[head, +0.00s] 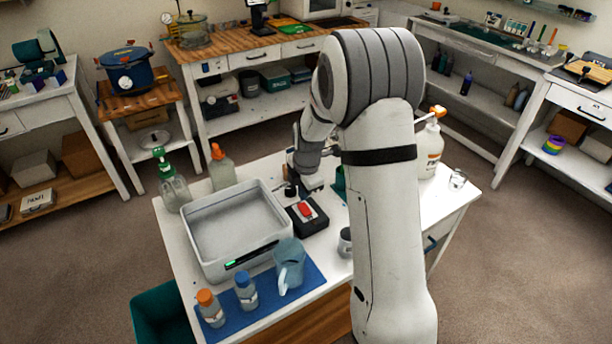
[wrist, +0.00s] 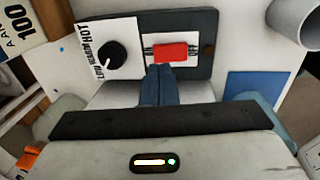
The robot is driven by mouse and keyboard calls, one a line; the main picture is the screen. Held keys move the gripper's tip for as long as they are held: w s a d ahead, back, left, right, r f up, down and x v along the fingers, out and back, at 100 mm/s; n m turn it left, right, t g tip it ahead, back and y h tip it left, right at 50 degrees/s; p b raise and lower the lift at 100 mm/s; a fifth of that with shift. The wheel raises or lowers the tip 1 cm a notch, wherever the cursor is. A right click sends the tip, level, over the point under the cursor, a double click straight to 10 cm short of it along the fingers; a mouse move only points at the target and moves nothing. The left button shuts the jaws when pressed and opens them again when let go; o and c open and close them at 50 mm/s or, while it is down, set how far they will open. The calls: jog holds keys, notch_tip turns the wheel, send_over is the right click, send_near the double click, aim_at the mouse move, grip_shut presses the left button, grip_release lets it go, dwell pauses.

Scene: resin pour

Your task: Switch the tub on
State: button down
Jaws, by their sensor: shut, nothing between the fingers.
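The tub (head: 190,240) is a light grey rectangular basin on the white table, with a small green-lit strip on its front. To its right lies a dark control box (head: 318,224) with a red rocker switch (head: 306,209). In the wrist view the red switch (wrist: 170,52) sits on a white panel, beside a black knob (wrist: 111,55) marked HOT. My gripper (wrist: 160,68) is shut and empty, its fingertips at the near edge of the red switch. I cannot tell whether they touch it. In the head view my gripper (head: 308,190) is over the box, partly hidden by my arm.
A blue mat (head: 262,312) with a pitcher (head: 290,265) and two capped bottles lies in front of the tub. A grey cup (head: 345,243) stands right of the box. Spray bottles (head: 172,185) stand behind the tub, and a pump bottle (head: 430,150) at the right.

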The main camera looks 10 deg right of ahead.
aim_at(302, 205)
jog(key=shift+w+f, duration=0.15)
jog(key=shift+f, duration=0.75)
jog(key=shift+w+f, duration=0.1)
jog(key=shift+f, duration=0.8)
jog(key=shift+a+p, duration=0.15)
jog(key=shift+p, duration=0.15)
jog(key=shift+w+a+f, duration=0.1)
jog(key=shift+a, duration=0.25)
jog(key=shift+d+f, duration=0.1)
jog(key=shift+d, duration=0.4)
